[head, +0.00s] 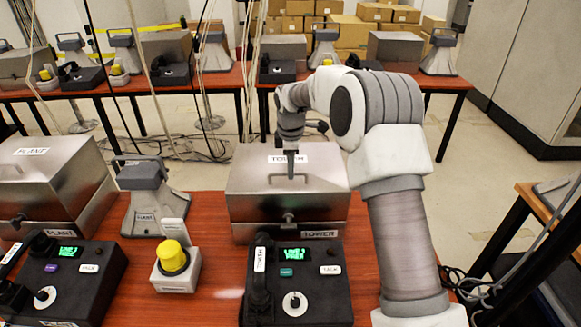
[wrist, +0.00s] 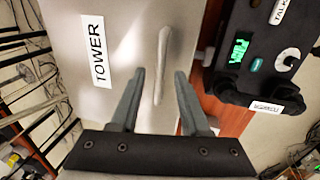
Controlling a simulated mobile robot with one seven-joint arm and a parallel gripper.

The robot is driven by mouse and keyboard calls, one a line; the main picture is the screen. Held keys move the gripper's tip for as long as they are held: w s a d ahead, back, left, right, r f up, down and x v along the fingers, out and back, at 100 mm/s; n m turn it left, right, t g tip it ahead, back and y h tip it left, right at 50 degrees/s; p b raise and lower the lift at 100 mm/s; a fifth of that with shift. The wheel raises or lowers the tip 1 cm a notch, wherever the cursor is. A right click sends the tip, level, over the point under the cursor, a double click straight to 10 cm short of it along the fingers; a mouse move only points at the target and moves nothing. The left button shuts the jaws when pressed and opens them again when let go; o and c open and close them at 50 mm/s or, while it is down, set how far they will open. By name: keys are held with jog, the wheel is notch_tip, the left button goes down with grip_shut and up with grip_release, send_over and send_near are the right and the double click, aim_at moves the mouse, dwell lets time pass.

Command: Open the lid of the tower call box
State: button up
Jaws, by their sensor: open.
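The tower call box (head: 250,190) is a brushed-metal box with a TOWER label on its lid and another on its front. Its lid is closed, with a knob-like handle (head: 288,217) at the front. My gripper (head: 291,178) is above the lid, pointing down beside the top label. In the wrist view my gripper (wrist: 160,73) is open, its two grey fingers apart. A slim metal handle (wrist: 163,50) appears between the fingertips; I cannot tell how far below them it lies. The lid's TOWER label (wrist: 97,50) lies to the left of the fingers.
A black tower phone (head: 325,285) stands in front of the box. A yellow button unit (head: 173,262) and a grey horn speaker (head: 150,205) are to its left. The plant box (head: 60,180) is further left. Thin cables hang at the left; a second table (head: 140,88) stands behind.

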jog(key=shift+w+f, duration=0.1)
jog(key=shift+f, duration=0.5)
grip_shut()
dwell(1.1)
